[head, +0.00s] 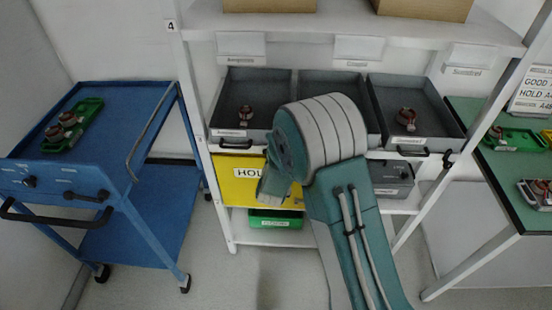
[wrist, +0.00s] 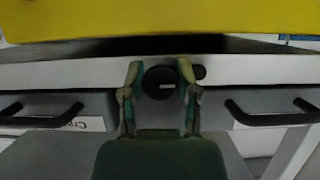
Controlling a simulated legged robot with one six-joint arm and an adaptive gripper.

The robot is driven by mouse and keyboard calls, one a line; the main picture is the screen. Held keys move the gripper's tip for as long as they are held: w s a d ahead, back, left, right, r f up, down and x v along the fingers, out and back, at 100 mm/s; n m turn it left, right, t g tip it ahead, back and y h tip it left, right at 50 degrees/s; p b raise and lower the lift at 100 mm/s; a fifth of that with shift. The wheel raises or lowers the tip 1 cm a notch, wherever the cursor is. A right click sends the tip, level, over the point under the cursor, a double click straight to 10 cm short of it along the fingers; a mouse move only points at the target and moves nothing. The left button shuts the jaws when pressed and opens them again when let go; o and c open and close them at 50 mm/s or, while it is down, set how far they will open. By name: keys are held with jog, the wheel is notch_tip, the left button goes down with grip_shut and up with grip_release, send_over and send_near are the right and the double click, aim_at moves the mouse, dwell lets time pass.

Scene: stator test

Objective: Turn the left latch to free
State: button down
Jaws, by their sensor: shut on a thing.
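In the wrist view, the left latch (wrist: 160,83) is a round black knob with a small pale mark, on the white shelf rail. My gripper (wrist: 160,71) is shut on this knob, one finger on each side. The pale mark lies roughly level in the picture. A smaller dark round part (wrist: 200,72) shows just right of the right finger. In the head view my arm hides the left latch and my fingertips. The yellow panel (head: 238,187) hangs under the rail, and it also fills the top of the wrist view (wrist: 160,18).
Grey trays (head: 227,118) sit above the rail, their black handles (wrist: 262,118) on both sides of my gripper. Another dark knob (head: 447,156) is on the rail's right end. A blue cart (head: 112,180) stands left, a green-topped table (head: 495,175) right.

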jog(key=shift+f, duration=0.1)
jog(key=shift+c, duration=1.7)
grip_release()
jog(key=shift+a, duration=0.1)
jog(key=v, duration=1.2)
jog(key=shift+a, duration=0.1)
